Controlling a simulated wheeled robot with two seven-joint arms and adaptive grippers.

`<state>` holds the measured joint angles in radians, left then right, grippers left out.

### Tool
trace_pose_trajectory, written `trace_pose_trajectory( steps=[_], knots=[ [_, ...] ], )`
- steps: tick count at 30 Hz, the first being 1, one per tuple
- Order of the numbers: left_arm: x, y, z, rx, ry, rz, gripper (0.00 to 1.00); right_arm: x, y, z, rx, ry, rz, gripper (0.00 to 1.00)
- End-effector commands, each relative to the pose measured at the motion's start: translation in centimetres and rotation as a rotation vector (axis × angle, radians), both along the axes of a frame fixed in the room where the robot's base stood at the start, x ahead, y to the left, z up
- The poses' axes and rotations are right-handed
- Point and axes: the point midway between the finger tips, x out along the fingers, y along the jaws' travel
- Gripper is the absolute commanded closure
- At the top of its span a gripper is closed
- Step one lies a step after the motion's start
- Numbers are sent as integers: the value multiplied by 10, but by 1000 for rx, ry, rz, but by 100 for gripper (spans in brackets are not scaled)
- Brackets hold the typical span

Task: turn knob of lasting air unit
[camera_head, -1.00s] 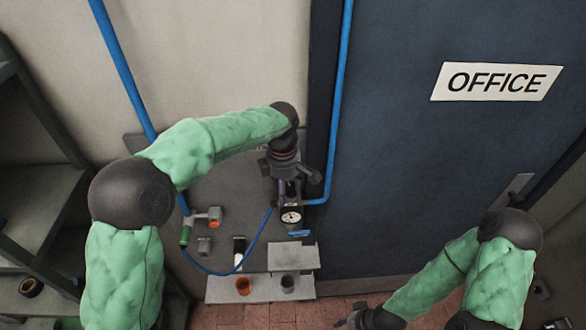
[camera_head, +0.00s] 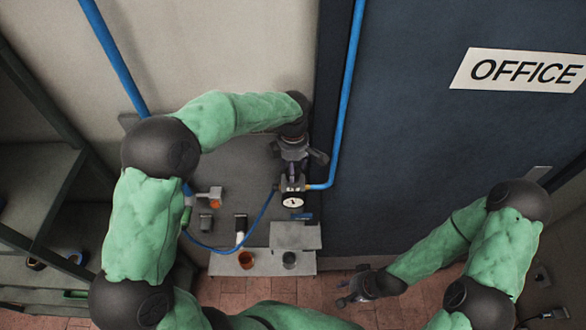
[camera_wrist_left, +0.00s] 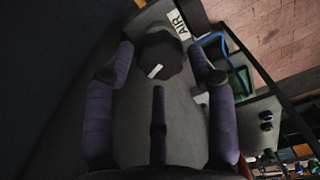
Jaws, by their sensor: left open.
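The lasting air unit (camera_head: 292,190) sits on a grey wall panel, with a round white gauge (camera_head: 293,202) low on its front. Its dark, lobed knob (camera_wrist_left: 165,52) with a white mark shows in the left wrist view, beside a white "AIR" label. My left gripper (camera_head: 294,170) is at the top of the unit and hides the knob in the head view. In the left wrist view its two purple fingers are open, one on each side of the knob, with visible gaps. My right gripper (camera_head: 347,291) is low over the brick floor, apparently open and empty, away from the unit.
A blue pipe (camera_head: 347,100) runs down beside the unit, and a thin blue hose (camera_head: 262,215) loops below it. Shelves (camera_head: 40,180) stand left; a blue office door (camera_head: 420,130) is right.

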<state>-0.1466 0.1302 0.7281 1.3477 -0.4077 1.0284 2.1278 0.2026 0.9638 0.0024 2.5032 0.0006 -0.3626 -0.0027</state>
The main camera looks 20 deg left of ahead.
Motion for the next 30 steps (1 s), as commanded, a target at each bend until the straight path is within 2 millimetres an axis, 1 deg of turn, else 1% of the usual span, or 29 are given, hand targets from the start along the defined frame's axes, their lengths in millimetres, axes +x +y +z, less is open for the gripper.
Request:
trace_pose_trajectory(
  steps=[3, 6, 16, 19, 20, 21, 26, 30],
  knots=[
    [0, 0, -12, 0, 0, 1, 44, 0, 0, 2, 0, 0, 0, 60],
    [0, 0, -18, 0, 1, 1, 44, 0, 0, 3, 0, 0, 0, 60],
    [0, 0, -21, -1, -1, 1, 44, 0, 0, 3, 0, 0, 0, 60],
    [0, 0, -21, -1, -1, 1, 73, 0, 0, 3, 0, 0, 0, 60],
    [0, 0, -21, -1, -1, 0, 81, 0, 0, 3, 0, 0, 0, 60],
    [0, 0, -21, 0, 0, 1, 87, 0, 0, 3, 0, 0, 0, 60],
    [0, 0, -21, 0, -1, -12, 87, 0, 0, 1, 0, 0, 0, 60],
    [1, 0, -22, 0, -2, -93, 87, 0, 0, -8, 0, 0, 0, 60]
  ],
)
